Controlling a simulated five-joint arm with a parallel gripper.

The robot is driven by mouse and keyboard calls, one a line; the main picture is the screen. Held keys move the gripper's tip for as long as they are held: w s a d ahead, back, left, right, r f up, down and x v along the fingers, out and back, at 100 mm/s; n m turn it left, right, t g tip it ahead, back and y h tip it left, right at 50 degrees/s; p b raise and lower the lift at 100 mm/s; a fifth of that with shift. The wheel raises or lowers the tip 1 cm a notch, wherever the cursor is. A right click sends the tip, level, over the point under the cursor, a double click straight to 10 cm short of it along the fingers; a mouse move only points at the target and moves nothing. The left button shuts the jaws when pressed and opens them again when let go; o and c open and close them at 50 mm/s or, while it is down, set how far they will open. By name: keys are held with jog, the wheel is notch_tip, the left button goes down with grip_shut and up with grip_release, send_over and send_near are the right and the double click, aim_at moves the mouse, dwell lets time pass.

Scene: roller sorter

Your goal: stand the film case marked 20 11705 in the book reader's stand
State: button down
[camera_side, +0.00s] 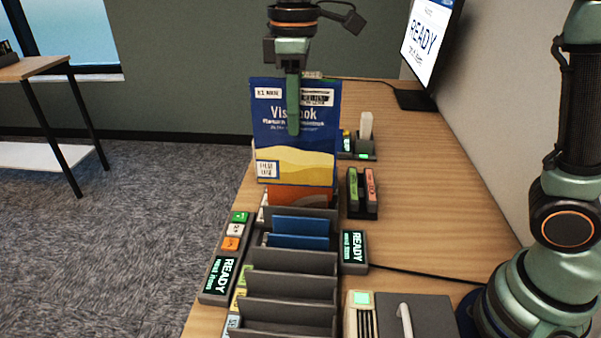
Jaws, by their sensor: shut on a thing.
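My gripper (293,128) is shut on an upright blue-and-yellow book-like case (318,158); one green finger lies over its front face. The case has white labels and a barcode, with print too small to read surely, so I cannot tell whether it is marked 20 11705. Its lower edge is just above or behind an orange item (300,194) at the far end of the dark slotted rack (290,286); I cannot tell if they touch. Two blue thin items (298,242) stand in the rack. I cannot tell which fixture is the book reader's stand.
A display panel reading READY (222,275) with coloured buttons lies left of the rack, and a smaller READY display (354,247) right of it. A small holder (363,208) has green and red items. A monitor (428,40) stands at the back. The desk's right middle (430,200) is mostly clear.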

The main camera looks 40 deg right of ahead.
aim_at(295, 140)
notch_tip(295, 140, down, 16)
dwell(0.9)
jog(key=shift+f, duration=0.6)
dwell(0.4)
jog(key=c, duration=0.8)
grip_release()
jog(key=shift+o, duration=0.2)
notch_tip(295, 140, up, 12)
jog(key=shift+r, duration=0.1)
